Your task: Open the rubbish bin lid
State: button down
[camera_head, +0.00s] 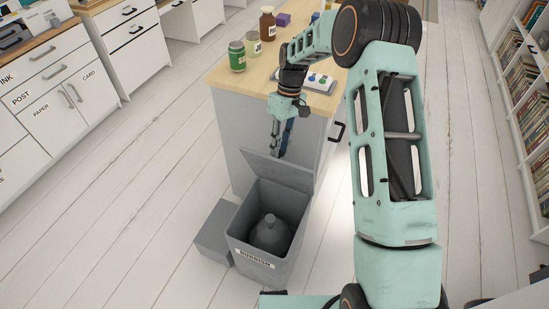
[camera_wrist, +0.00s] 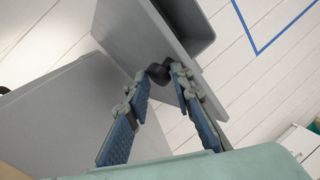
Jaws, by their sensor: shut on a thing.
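The grey rubbish bin (camera_head: 252,240) stands on the floor by the end of the desk, with its label on the front. Its lid (camera_head: 272,168) is raised and leans up at the back, so the opening shows. A dark grey bag (camera_head: 269,233) is inside. My gripper (camera_head: 281,150) reaches down to the lid's upper part. In the wrist view, the fingers of my gripper (camera_wrist: 161,80) close around a small dark knob (camera_wrist: 158,73) by the grey lid (camera_wrist: 135,35). The fingers partly hide the contact.
A low grey box (camera_head: 213,232) is left of the bin. White drawers line the left and bookshelves the right. The floor at left is clear.

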jog(key=shift+w+d+f, duration=0.65)
jog(key=shift+d+f, duration=0.2)
jog(key=shift+d, duration=0.05)
jog(key=c, duration=2)
grip_release()
jog(key=shift+f, duration=0.1)
jog(key=o, duration=0.4)
jog(key=shift+w, duration=0.15)
jog(key=shift+a, duration=0.25)
jog(key=shift+c, duration=0.3)
jog(key=v, duration=1.3)
jog(key=shift+a, duration=0.15)
